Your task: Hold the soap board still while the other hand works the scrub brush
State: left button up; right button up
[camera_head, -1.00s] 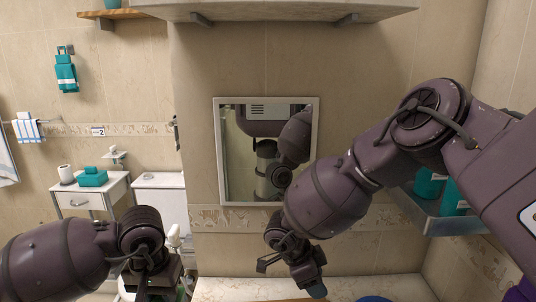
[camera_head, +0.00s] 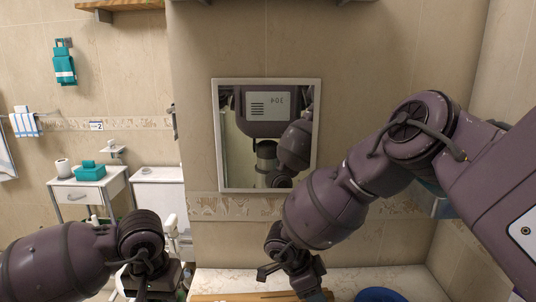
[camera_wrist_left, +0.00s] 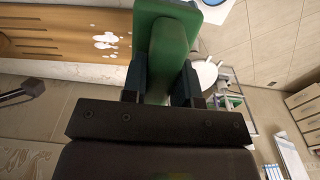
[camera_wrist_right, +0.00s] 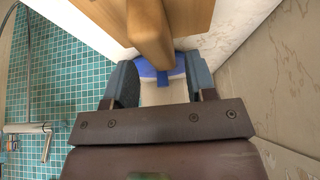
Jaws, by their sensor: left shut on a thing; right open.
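The wooden soap board (camera_head: 235,298) just shows at the bottom edge of the head view. In the left wrist view the board (camera_wrist_left: 60,35) has white soapy patches. My left gripper (camera_wrist_left: 162,88) is shut on a green thing (camera_wrist_left: 168,50), apparently the scrub brush, beside the board. Its lower end is hidden by the gripper. In the head view my left gripper (camera_head: 150,285) is at the lower left. My right gripper (camera_wrist_right: 160,75) is open, with the board's narrow wooden handle (camera_wrist_right: 150,35) between or just beyond its fingers; contact cannot be told.
A blue dish (camera_head: 380,296) lies on the pale counter (camera_head: 345,280) right of my right gripper. A mirror (camera_head: 222,140) hangs on the wall behind. A white cabinet (camera_head: 85,192) with a teal box (camera_head: 90,173) stands at the left.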

pick_arm(q)
jog(key=shift+f+b, duration=0.65)
jog(key=shift+f, duration=0.4)
pick_arm(e)
jog(key=shift+f, duration=1.8)
jog(key=shift+c, duration=0.5)
jog(key=c, duration=0.4)
jog(key=shift+c, duration=1.6)
pick_arm(q)
jog(key=shift+r, duration=0.4)
pick_arm(e)
jog(key=shift+s+n, duration=0.1)
jog(key=shift+n, duration=0.3)
